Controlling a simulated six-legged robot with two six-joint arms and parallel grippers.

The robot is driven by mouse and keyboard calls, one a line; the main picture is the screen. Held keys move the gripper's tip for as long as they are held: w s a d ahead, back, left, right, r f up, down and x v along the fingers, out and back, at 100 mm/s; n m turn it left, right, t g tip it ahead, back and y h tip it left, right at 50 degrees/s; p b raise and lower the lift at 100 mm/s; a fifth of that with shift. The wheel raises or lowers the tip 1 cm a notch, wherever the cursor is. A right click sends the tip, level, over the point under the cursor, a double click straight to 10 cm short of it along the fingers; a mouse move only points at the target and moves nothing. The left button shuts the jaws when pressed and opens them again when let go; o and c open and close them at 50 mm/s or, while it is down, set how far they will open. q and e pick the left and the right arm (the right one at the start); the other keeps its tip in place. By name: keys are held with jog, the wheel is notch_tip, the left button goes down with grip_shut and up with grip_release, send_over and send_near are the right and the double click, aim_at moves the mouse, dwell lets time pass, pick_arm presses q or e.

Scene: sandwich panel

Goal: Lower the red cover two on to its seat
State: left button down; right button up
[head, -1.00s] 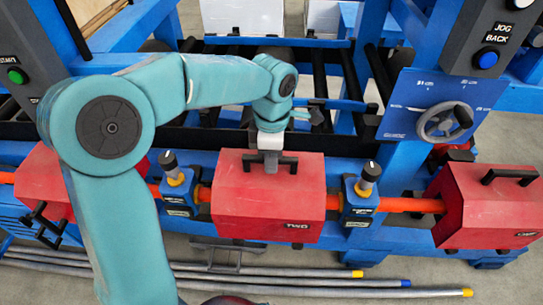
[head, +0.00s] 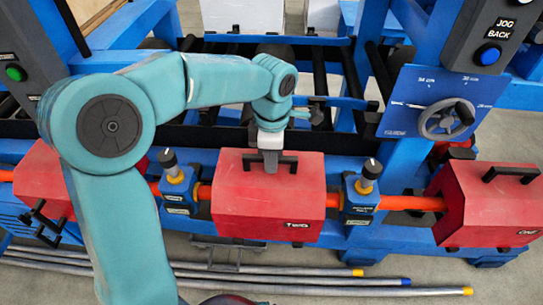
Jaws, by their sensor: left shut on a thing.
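The red cover two (head: 258,205), marked "TWO" on its lower front, sits over the orange shaft at the middle of the head view. It lies between two blue bearing blocks, one on its left (head: 178,190) and one on its right (head: 361,195). My left gripper (head: 270,163) is over its top and is shut on the black handle (head: 288,160). The fingers hide part of the handle. Whether the cover's underside touches its seat is hidden. My right gripper is not in view.
Red cover one (head: 490,212) is at the right and another red cover (head: 42,185) at the left, partly behind my arm. A handwheel (head: 446,121) on a blue panel stands behind at right. Grey pipes (head: 300,283) lie on the floor in front.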

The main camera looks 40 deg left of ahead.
pick_arm(q)
jog(key=shift+f, duration=0.15)
dwell(0.3)
jog(key=c, duration=0.9)
grip_release()
jog(key=r, duration=0.5)
jog(key=r+p, duration=0.1)
jog(key=r, duration=0.5)
jog(key=r+p, duration=0.1)
jog(key=r, duration=0.4)
jog(key=shift+w+a+r, duration=0.15)
jog(key=shift+w+r, duration=0.05)
jog(key=shift+w, duration=0.1)
jog(key=shift+p, duration=0.3)
notch_tip(320, 180, up, 8)
jog(key=p, duration=0.8)
